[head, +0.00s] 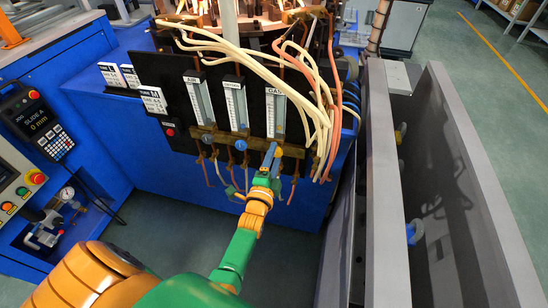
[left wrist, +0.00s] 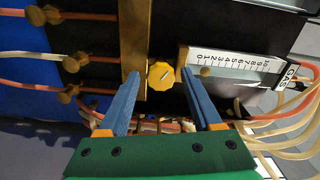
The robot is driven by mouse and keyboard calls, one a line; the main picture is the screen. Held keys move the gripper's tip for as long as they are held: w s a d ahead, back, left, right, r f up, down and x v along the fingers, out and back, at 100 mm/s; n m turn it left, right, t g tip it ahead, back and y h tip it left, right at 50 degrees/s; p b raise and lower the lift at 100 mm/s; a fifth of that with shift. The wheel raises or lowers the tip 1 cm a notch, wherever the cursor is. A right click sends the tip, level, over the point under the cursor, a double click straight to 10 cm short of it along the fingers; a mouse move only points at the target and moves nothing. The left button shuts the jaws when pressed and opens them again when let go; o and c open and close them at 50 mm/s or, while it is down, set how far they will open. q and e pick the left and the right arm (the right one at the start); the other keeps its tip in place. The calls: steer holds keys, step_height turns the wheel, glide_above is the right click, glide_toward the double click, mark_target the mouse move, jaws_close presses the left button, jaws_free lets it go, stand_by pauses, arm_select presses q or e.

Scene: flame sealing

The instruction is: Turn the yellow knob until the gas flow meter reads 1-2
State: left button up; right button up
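In the left wrist view the yellow knob (left wrist: 160,75) sits on a brass bar, between the tips of my left gripper (left wrist: 162,77). The blue fingers are apart, one on each side of the knob, with gaps visible. The gas flow meter (left wrist: 235,65) lies to the right, with a scale from 0 to 10 and a GAS label. A small brownish ball shows near its low end; its exact reading is unclear. In the head view my left gripper (head: 271,157) is at the foot of the gas meter (head: 275,115) and hides the knob. My right gripper is not in view.
Pale and orange hoses (head: 310,90) hang close on the right. Grey panels (head: 388,180) stand further right.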

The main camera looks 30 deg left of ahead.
arm_select(q)
steer(key=p+v, duration=0.3)
steer(key=v, duration=0.4)
stand_by(0.3)
